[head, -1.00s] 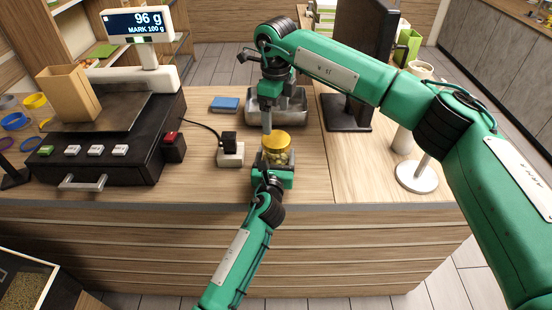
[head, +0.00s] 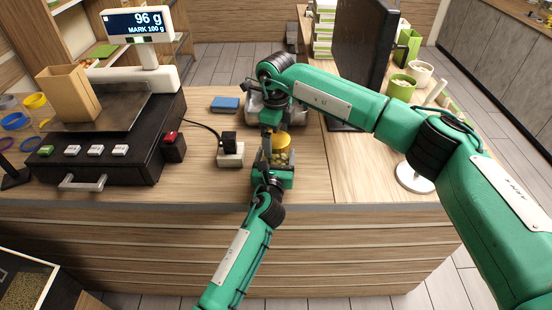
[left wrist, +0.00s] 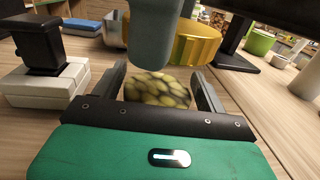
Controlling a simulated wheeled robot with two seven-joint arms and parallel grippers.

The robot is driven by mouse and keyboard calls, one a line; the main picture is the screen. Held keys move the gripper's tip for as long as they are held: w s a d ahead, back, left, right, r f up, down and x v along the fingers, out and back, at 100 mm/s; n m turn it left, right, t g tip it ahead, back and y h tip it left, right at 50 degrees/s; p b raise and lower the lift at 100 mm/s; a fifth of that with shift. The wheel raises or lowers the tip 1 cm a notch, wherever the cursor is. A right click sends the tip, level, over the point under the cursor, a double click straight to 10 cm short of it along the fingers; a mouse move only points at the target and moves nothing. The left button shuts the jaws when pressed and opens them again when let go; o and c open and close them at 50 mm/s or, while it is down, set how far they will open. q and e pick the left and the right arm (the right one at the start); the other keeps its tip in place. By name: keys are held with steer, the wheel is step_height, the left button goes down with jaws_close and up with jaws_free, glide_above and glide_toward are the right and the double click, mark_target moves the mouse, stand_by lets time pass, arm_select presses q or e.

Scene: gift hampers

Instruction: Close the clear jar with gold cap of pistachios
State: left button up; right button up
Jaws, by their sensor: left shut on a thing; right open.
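The clear jar of pistachios (head: 280,158) stands upright near the counter's front edge. My left gripper (head: 273,170) is shut around its body; in the left wrist view the nuts (left wrist: 157,88) show between the two fingers. The gold cap (head: 282,139) is at the jar's top, and it also shows in the left wrist view (left wrist: 197,42). Whether it is fully seated I cannot tell. My right gripper (head: 270,135) is open and points down at the cap. One of its fingers covers the cap's left side; a dark finger also crosses at the right in the wrist view.
A black scale (head: 105,130) with a paper bag (head: 70,93) fills the left. A white block with a black plug (head: 230,152) stands just left of the jar. A metal tray (head: 262,105) lies behind my right gripper, and a dark screen (head: 360,60) stands behind right.

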steer(key=shift+f, duration=0.15)
steer(key=shift+c, duration=0.4)
steer(key=c, duration=0.9)
steer(key=o, duration=1.1)
steer(key=shift+o, duration=0.2)
step_height(320, 180, up, 12)
arm_select(q)
steer(key=o, duration=2)
